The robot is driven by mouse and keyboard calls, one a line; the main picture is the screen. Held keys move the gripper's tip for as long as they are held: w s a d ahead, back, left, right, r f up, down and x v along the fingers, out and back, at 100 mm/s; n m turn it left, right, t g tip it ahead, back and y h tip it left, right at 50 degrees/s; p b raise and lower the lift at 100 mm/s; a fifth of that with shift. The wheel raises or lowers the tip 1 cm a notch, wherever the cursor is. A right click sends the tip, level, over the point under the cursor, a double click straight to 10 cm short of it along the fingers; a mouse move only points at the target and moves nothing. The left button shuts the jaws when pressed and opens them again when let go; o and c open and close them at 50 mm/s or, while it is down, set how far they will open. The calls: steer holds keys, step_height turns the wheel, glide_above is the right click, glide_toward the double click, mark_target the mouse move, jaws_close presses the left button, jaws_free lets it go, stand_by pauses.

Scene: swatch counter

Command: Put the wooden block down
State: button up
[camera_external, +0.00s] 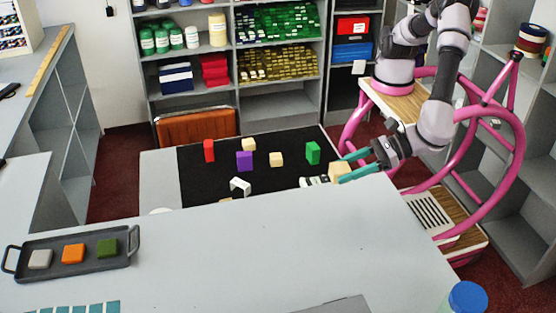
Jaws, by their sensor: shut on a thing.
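My gripper (347,168) has teal fingers and is shut on a pale wooden block (338,170). It holds the block at the right side of the black mat (290,140), near the far edge of the front counter. I cannot tell how high the block is above the mat. Two other pale wooden blocks stand on the mat, one at the back (248,145) and one in the middle (276,159).
A green block (312,152), a purple block (244,162), a red block (209,151) and a white bracket-like piece (240,186) are on the mat. A grey tray (125,262) with coloured squares sits front left. The counter (300,250) is clear in the middle.

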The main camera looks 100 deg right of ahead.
steer(key=n+y, duration=0.1)
steer(key=y, duration=0.1)
glide_above(358, 232)
step_height(358, 232, down, 11)
steer(key=shift+f, duration=1.95)
steer(key=o, duration=1.3)
steer(key=shift+f, duration=0.1)
steer(key=shift+o, duration=0.2)
steer(key=v, duration=1.2)
steer(key=shift+a, duration=0.15)
